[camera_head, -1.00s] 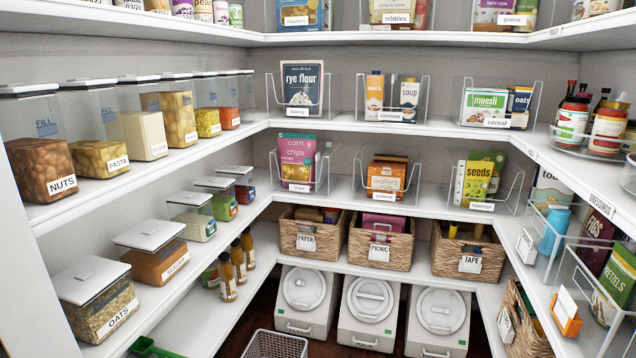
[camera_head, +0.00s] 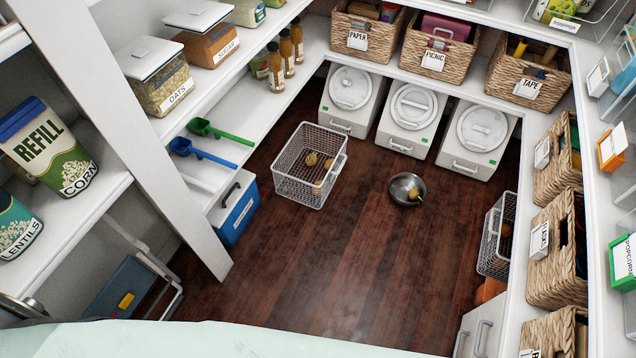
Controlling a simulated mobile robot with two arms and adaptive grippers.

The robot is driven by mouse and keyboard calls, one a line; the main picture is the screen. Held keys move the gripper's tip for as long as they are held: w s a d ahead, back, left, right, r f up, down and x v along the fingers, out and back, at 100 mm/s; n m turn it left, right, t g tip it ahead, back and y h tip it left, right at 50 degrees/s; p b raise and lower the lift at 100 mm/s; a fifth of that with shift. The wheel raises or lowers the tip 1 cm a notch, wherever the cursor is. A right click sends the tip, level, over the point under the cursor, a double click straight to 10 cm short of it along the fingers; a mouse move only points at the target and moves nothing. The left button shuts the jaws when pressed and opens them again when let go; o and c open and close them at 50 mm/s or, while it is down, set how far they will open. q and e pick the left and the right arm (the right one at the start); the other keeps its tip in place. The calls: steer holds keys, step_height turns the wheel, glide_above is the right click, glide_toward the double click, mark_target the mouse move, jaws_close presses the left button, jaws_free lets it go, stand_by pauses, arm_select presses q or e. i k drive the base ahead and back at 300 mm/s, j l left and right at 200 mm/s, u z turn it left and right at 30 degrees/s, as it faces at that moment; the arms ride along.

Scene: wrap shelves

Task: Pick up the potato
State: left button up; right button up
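Small yellow-brown round items (camera_head: 311,159) that look like potatoes lie inside a white wire basket (camera_head: 290,182) on the dark wood floor. They are small, and the basket's mesh partly hides them. A metal bowl (camera_head: 400,186) stands on the floor to the right of the basket. A small brownish-yellow item (camera_head: 415,195) shows at the bowl's right side; I cannot tell whether it is a potato. Neither of my grippers is in view.
White lidded bins (camera_head: 410,112) line the back under the shelf. A blue box (camera_head: 235,212) and step stool (camera_head: 135,285) stand at left. Another wire basket (camera_head: 494,238) and woven baskets (camera_head: 555,250) are at right. The middle floor (camera_head: 340,255) is clear.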

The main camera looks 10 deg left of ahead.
mark_target(311, 159)
steer(key=i+l+u, duration=0.15)
steer(key=i, duration=0.3)
steer(key=i+l+u, duration=0.1)
steer(key=i+l, duration=0.2)
steer(key=i, duration=0.15)
